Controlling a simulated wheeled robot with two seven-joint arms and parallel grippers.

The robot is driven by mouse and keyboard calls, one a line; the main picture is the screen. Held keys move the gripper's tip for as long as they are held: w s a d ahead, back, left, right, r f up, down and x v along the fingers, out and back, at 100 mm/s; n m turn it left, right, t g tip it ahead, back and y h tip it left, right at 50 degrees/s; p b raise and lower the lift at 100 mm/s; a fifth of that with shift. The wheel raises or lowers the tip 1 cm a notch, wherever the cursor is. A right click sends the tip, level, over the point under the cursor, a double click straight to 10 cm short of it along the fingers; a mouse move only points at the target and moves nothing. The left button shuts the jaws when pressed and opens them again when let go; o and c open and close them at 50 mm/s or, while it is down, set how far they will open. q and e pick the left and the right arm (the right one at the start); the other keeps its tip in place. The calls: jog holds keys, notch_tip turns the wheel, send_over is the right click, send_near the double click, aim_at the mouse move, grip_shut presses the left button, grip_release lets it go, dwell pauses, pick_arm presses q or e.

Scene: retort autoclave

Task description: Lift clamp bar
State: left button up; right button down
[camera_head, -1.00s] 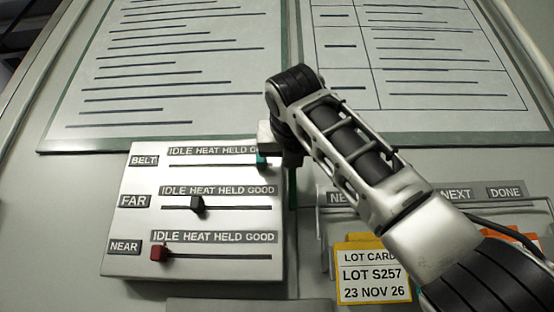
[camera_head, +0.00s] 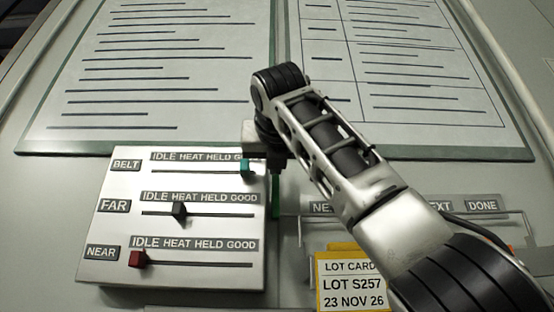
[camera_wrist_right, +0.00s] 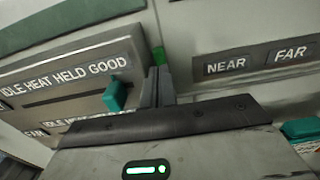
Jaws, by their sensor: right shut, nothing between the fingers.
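I cannot make out a clamp bar in either view. My right gripper (camera_head: 276,168) is shut and empty, beside the upper right corner of a white slider panel (camera_head: 180,280). In the right wrist view its closed fingers (camera_wrist_right: 156,88) stand just right of the teal BELT knob (camera_wrist_right: 115,95), with a small gap showing. In the head view the teal knob (camera_head: 245,167) is at the right end of its slot, by GOOD. The black FAR knob (camera_head: 179,209) is near HEAT; the red NEAR knob (camera_head: 138,258) is at IDLE. My left gripper is not in view.
Two printed sheets (camera_head: 170,90) lie behind the panel. A yellow-edged lot card (camera_head: 350,284) hangs from a labelled rail (camera_head: 290,215) at right, partly behind my right arm. A green strip (camera_head: 275,197) shows below the fingers. NEAR and FAR labels (camera_wrist_right: 255,62) show in the wrist view.

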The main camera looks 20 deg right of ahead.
jog(key=b+v, duration=0.3)
jog(key=v, duration=1.1)
jog(key=shift+s, duration=0.15)
